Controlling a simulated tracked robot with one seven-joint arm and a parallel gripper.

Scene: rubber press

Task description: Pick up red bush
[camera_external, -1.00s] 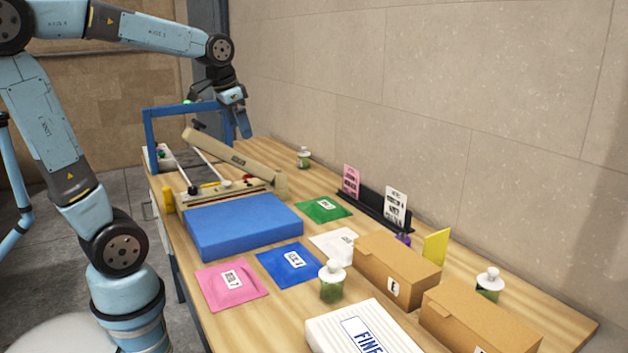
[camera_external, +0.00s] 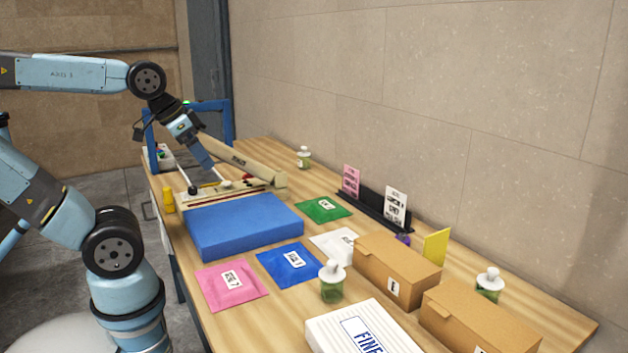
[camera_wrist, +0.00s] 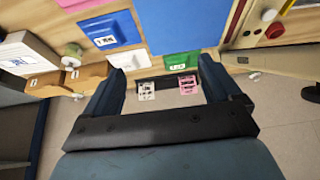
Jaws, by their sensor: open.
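No thing is clearly readable as a red bush. A small red part (camera_external: 247,178) shows on the cream-coloured press (camera_external: 225,193), near its right end. The wrist view shows a round red piece (camera_wrist: 275,31) on the same device at upper right. I cannot tell whether either is the bush. My gripper (camera_external: 206,162) is above the press, to the left of its tan lever arm (camera_external: 240,160). In the wrist view my gripper (camera_wrist: 161,68) has its two fingers wide apart with nothing held between them.
A blue block (camera_external: 243,222) lies in front of the press. Pink (camera_external: 230,285), blue (camera_external: 290,265) and green (camera_external: 322,209) packets lie on the wooden table. A blue frame (camera_external: 229,122) stands behind. Cardboard boxes (camera_external: 394,270) and jars (camera_external: 333,283) fill the right side.

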